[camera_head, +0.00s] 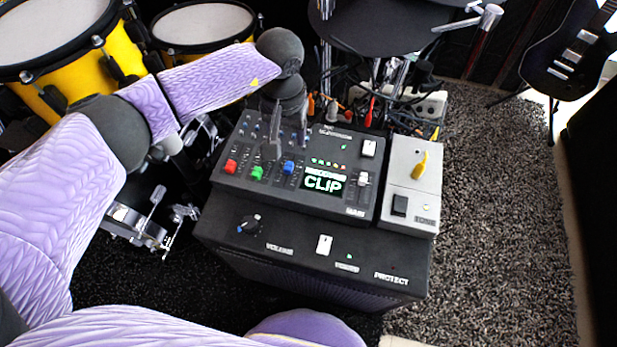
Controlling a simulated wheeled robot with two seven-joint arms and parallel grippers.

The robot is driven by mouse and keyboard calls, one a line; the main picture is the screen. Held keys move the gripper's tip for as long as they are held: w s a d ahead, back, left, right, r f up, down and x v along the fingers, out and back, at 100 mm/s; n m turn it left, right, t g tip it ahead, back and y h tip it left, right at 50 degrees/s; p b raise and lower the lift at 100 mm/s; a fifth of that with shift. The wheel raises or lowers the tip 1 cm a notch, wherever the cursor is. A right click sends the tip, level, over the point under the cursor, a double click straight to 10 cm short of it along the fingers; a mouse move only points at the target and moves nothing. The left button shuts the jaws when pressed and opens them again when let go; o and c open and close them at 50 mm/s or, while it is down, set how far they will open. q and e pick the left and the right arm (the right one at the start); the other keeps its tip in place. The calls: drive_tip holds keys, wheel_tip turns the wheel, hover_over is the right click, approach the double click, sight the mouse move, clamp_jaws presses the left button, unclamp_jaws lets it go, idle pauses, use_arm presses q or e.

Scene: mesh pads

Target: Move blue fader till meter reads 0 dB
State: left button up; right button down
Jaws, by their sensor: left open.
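The blue fader (289,168) sits on the black mixer (345,208), to the right of a green fader (256,173) and a red fader (231,166). The meter (323,183) is a small screen right of the blue fader and reads "CLIP" in pale letters. A white fader (363,179) stands right of the meter, above the label "MAIN". My left gripper (271,152) is open and points down over the mixer, just up and left of the blue fader. It looks empty. Whether a fingertip touches the panel I cannot tell. My right gripper is not in view.
The mixer stands on a black amplifier (310,255) with a volume knob. A grey switch box (408,180) with a yellow lever (420,165) adjoins it on the right. Cables and plugs lie behind. Yellow drums (205,22) stand at left, a guitar (568,60) at upper right.

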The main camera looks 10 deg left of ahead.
sight(289, 164)
use_arm(q)
wheel_tip(289, 164, down, 3)
drive_tip(key=shift+a+r+b, duration=0.1)
drive_tip(key=shift+b, duration=0.7)
wheel_tip(289, 164, down, 7)
drive_tip(key=b, duration=0.3)
drive_tip(key=shift+b, duration=0.3)
drive_tip(key=shift+w+f, duration=0.1)
drive_tip(key=shift+f, duration=0.1)
drive_tip(key=shift+r, duration=0.1)
drive_tip(key=c, duration=0.7)
clamp_jaws()
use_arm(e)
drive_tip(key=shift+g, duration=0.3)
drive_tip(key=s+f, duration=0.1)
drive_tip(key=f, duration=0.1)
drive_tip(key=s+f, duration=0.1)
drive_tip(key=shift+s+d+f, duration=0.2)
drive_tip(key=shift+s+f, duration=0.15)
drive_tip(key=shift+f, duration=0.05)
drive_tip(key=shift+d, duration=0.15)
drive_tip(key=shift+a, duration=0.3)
